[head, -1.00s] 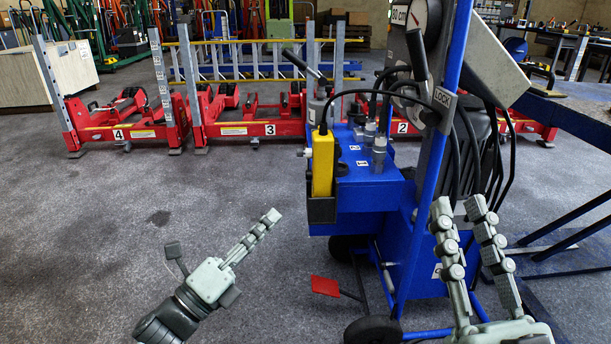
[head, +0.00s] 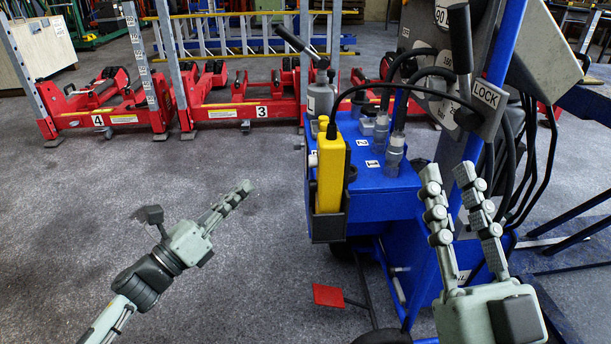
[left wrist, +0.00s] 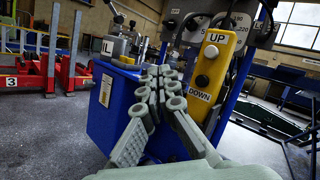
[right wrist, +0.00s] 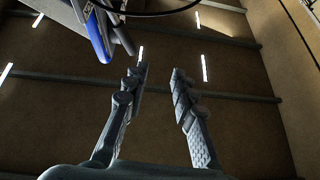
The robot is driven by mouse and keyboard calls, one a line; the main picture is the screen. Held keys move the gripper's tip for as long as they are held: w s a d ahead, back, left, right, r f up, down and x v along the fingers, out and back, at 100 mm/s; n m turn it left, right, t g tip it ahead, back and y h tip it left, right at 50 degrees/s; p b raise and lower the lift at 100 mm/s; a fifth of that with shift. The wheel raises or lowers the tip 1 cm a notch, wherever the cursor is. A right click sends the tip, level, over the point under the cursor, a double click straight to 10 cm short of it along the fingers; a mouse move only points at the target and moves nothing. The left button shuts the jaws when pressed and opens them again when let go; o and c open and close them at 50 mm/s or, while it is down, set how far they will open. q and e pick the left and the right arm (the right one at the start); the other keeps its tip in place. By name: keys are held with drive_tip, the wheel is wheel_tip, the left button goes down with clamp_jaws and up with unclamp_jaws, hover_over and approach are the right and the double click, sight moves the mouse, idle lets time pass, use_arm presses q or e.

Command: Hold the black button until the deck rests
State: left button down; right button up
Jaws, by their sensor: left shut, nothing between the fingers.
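The yellow control pendant (head: 330,172) sits in a black holder on the blue jack unit (head: 375,195). In the head view I see its side. In the left wrist view the pendant (left wrist: 215,60) shows its face, with a pale button (left wrist: 211,52) by the UP label and the black button (left wrist: 202,80) by the DOWN label. My left gripper (head: 247,188) is shut and empty, left of the pendant and apart from it. Its fingers (left wrist: 165,75) also show in the left wrist view. My right gripper (head: 450,172) is open and empty, in front of the blue unit. The deck cannot be made out clearly.
A black-handled lever (head: 460,40) and a LOCK plate (head: 487,93) are on the blue unit's upright. A red pedal (head: 328,295) is low in front. Red numbered ramps (head: 240,110) stand behind. The grey floor at left is clear.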

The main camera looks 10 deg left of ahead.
sight(311, 186)
use_arm(q)
drive_tip(key=shift+s+d, duration=0.1)
drive_tip(key=shift+s, duration=0.05)
use_arm(e)
drive_tip(key=shift+s, duration=0.15)
